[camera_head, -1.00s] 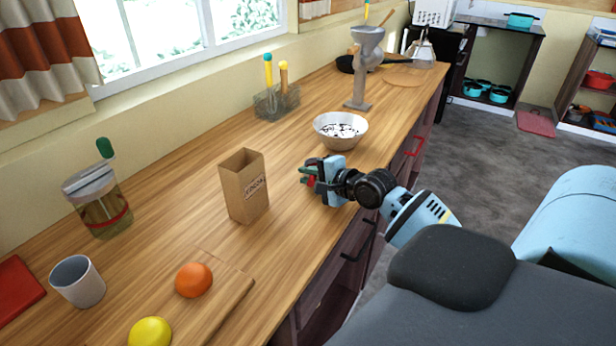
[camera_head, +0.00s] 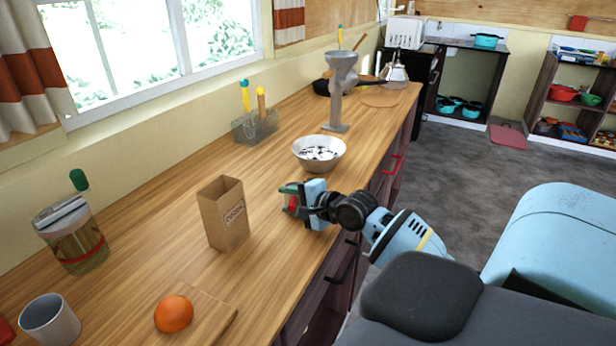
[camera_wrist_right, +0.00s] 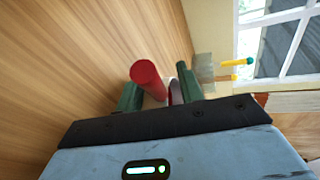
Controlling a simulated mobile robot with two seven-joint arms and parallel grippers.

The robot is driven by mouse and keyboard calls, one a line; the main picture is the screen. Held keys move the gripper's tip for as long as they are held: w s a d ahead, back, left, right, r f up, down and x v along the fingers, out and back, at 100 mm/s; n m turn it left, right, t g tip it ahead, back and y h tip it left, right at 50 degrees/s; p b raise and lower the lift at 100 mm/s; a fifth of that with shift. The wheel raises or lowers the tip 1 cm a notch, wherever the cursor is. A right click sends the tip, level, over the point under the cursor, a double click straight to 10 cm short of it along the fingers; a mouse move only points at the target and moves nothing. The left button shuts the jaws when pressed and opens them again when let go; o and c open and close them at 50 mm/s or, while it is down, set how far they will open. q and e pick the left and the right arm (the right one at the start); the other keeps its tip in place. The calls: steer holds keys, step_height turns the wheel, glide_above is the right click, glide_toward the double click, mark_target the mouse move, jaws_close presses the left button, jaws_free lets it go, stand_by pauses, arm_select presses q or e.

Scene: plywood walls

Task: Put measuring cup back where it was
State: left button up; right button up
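My right gripper (camera_head: 289,198) hovers over the counter's front edge, right of the paper bag and nearer than the white bowl. In the right wrist view, its green fingers (camera_wrist_right: 158,95) are closed around a red object (camera_wrist_right: 147,82) with a rounded end, which looks like the measuring cup's handle. A curved red and white part shows just behind it, and the rest is hidden by the fingers and palm. In the head view only a little red shows between the fingers. My left gripper is not in view.
The wooden counter (camera_head: 140,243) holds a paper bag (camera_head: 223,215), patterned bowl (camera_head: 319,152), grey grinder (camera_head: 341,88), utensil holder (camera_head: 255,126), jar (camera_head: 72,236), mug (camera_head: 50,322) and orange (camera_head: 173,314). Open shelves (camera_head: 545,95) with coloured dishes stand at the far right.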

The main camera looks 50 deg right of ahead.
steer(key=p+v, duration=0.1)
steer(key=v, duration=1)
steer(key=shift+s+r, duration=0.15)
steer(key=shift+s, duration=0.1)
stand_by(1.0)
